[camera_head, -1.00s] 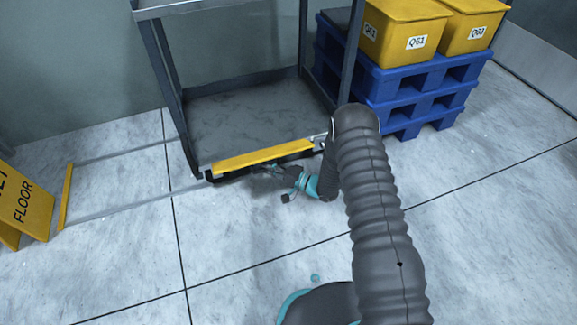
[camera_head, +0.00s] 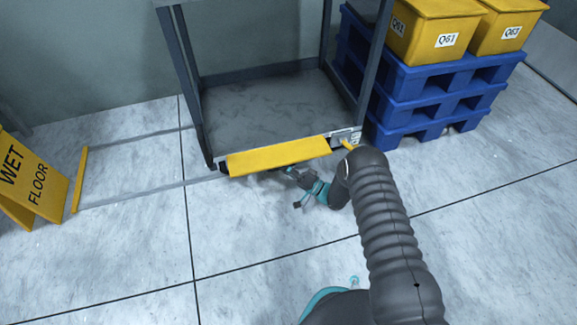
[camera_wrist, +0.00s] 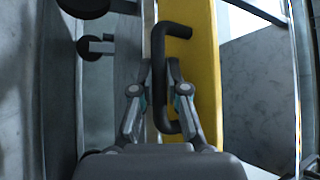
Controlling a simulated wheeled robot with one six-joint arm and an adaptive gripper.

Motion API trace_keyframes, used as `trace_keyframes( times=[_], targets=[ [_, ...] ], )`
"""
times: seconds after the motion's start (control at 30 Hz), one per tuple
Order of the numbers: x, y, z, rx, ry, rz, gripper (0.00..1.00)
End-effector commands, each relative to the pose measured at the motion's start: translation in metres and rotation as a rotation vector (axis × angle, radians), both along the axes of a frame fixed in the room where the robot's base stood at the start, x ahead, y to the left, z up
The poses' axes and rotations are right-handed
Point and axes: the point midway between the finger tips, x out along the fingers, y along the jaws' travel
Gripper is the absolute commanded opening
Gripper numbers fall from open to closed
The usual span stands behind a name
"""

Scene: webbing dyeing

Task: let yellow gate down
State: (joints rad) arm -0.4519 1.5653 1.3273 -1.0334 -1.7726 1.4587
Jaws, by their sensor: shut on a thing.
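The yellow gate (camera_head: 280,156) spans the front edge of the grey rack's bottom shelf. Its yellow face shows as a broad, slanted strip. My gripper (camera_head: 298,174) is low at the front of the gate, partly hidden under its edge in the head view. In the wrist view, the gate (camera_wrist: 204,62) runs up the picture with a black bar handle (camera_wrist: 174,31) on it. The two fingers of my gripper (camera_wrist: 159,72) are on either side of the handle bar and shut on it.
A grey metal rack (camera_head: 186,75) stands against the wall. Blue pallets (camera_head: 420,95) with yellow bins (camera_head: 435,48) are to its right. A yellow wet-floor sign (camera_head: 32,180) and a yellow floor strip (camera_head: 80,180) are at left. The floor in front is clear.

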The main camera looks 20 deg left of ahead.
Motion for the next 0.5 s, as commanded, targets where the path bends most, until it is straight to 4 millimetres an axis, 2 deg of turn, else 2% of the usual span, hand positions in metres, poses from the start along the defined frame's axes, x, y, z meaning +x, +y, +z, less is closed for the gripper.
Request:
trace_keyframes(
  times=[0.23,0.27,0.3,0.37,0.5],
  targets=[
    [-0.003,0.0046,0.0017,-0.001,-0.003,0.01,0.0],
    [-0.003,0.0047,0.0017,-0.001,-0.003,0.01,0.16],
    [-0.0029,0.0045,0.0018,-0.001,-0.003,0.01,0.26],
    [-0.0019,0.0034,0.0017,0.0,-0.003,0.008,0.39],
    [0.0017,-0.0012,0.0014,0.0,-0.002,-0.002,0.39]
  ],
)
